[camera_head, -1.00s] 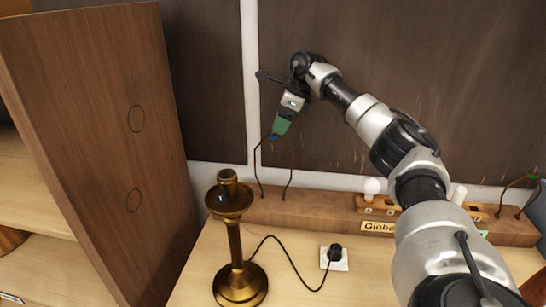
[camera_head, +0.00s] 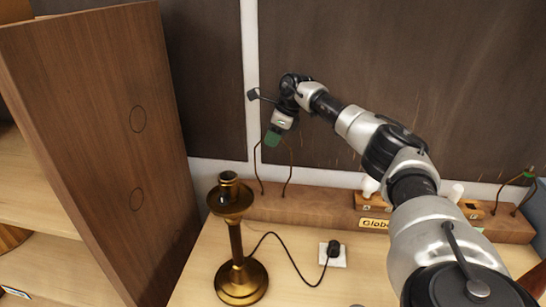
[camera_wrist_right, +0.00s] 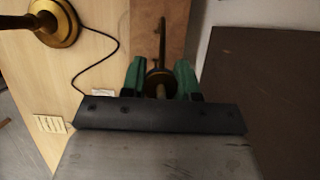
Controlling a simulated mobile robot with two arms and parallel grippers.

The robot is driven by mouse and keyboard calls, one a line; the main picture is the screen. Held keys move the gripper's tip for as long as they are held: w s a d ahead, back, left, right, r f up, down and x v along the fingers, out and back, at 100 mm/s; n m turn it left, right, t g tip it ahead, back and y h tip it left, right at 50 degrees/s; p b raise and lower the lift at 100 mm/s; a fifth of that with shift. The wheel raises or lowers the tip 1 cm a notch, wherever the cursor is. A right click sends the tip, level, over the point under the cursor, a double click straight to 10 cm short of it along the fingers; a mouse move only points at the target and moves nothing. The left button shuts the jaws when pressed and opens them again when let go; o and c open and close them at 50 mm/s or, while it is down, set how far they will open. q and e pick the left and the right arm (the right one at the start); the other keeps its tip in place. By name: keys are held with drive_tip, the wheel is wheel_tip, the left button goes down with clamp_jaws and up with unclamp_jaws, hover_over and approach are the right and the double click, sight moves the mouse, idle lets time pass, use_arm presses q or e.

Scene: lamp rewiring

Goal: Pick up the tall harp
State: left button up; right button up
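The tall harp (camera_head: 289,177) is a thin dark wire loop standing upright at the left end of a long wooden rack (camera_head: 325,209). My right gripper (camera_head: 271,141), with green fingers, points down at the top of the harp in the head view, and that top is hidden by the fingers. In the right wrist view the harp (camera_wrist_right: 162,45) runs edge-on between the two green fingers (camera_wrist_right: 160,75), which stand apart with the harp's brown round top between them. I see no clear grip on it. My left gripper is not in view.
A brass lamp base (camera_head: 236,240) stands on the wooden table left of the rack, its black cord running to a white outlet plate (camera_head: 333,260). A smaller harp (camera_head: 515,195) stands at the rack's right end. A tall wooden panel (camera_head: 100,150) rises on the left.

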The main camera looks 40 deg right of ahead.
clamp_jaws()
drive_tip(key=shift+r, duration=0.1)
